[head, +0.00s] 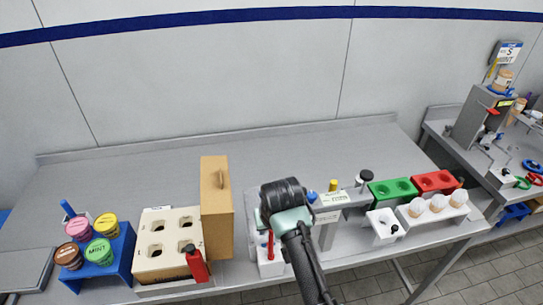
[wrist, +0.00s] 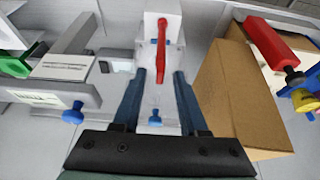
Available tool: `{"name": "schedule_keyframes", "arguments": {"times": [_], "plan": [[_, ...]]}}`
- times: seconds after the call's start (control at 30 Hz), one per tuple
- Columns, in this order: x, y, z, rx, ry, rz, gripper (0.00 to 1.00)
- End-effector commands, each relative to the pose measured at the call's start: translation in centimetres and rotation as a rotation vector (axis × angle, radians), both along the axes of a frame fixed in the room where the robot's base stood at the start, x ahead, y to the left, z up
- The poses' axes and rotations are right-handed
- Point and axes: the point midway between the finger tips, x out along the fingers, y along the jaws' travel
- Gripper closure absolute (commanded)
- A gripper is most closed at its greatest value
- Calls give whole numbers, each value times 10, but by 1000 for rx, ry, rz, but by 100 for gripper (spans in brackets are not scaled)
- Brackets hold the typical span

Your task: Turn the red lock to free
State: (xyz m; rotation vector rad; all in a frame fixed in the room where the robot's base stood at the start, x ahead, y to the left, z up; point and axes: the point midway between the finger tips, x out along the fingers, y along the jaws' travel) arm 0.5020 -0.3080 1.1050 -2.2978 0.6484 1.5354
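A red lever (wrist: 162,50), which looks like the red lock, is mounted on a white block (wrist: 175,60) in the wrist view. It points from its pivot toward my gripper. In the head view my wrist hides the fingertips.
A brown box (head: 216,225) stands close left of the lever. The back of the table (head: 300,150) is clear.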

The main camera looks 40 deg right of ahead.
Motion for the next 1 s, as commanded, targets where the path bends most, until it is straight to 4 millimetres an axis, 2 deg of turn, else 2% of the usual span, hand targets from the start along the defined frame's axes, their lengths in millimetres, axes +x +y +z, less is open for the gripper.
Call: {"name": "schedule_keyframes", "arguments": {"times": [0.03,0.2,0.23,0.67,1.0], "plan": [[0,0,0,0,0,0,66],[0,0,0,0,0,0,97],[0,0,0,0,0,0,100],[0,0,1,0,0,12,100],[0,-1,1,2,-1,175,100]]}}
